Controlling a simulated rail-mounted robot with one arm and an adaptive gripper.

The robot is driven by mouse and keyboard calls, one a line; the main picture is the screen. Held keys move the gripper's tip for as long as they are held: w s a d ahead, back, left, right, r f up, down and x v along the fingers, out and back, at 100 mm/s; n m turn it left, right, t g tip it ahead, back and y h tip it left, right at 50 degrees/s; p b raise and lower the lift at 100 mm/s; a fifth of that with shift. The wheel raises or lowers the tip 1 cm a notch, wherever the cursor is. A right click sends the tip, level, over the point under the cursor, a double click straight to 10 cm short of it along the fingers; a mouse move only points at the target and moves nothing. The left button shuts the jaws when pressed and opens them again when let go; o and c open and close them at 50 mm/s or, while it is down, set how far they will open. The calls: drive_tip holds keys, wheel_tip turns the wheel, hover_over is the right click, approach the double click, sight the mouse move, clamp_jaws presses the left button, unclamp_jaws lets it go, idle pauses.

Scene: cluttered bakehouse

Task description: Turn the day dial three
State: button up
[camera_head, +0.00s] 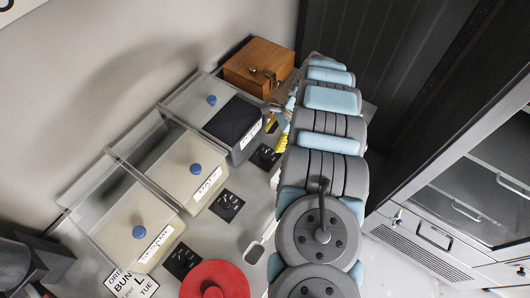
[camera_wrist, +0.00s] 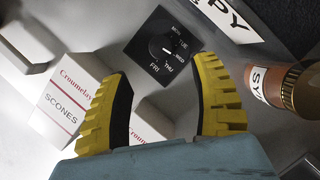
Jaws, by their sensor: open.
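A black square day dial (camera_wrist: 163,46) shows in the wrist view, with day names around its knob. In the head view, similar black dials stand before the bins: one near my gripper (camera_head: 265,157), one in the middle (camera_head: 227,205) and one at the front (camera_head: 182,260).
Clear-lidded bins with blue knobs (camera_head: 195,169) line the wall. A wooden box (camera_head: 259,66) stands behind. A red round object (camera_head: 214,281) is at the front. In the wrist view, scone boxes (camera_wrist: 72,100) are left and an amber jar (camera_wrist: 272,84) is right, near the fingers.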

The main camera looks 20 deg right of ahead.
sight(265, 154)
drive_tip(key=shift+p+x, duration=0.3)
drive_tip(key=shift+x, duration=4.1)
drive_tip(key=shift+a, duration=0.1)
clamp_jaws()
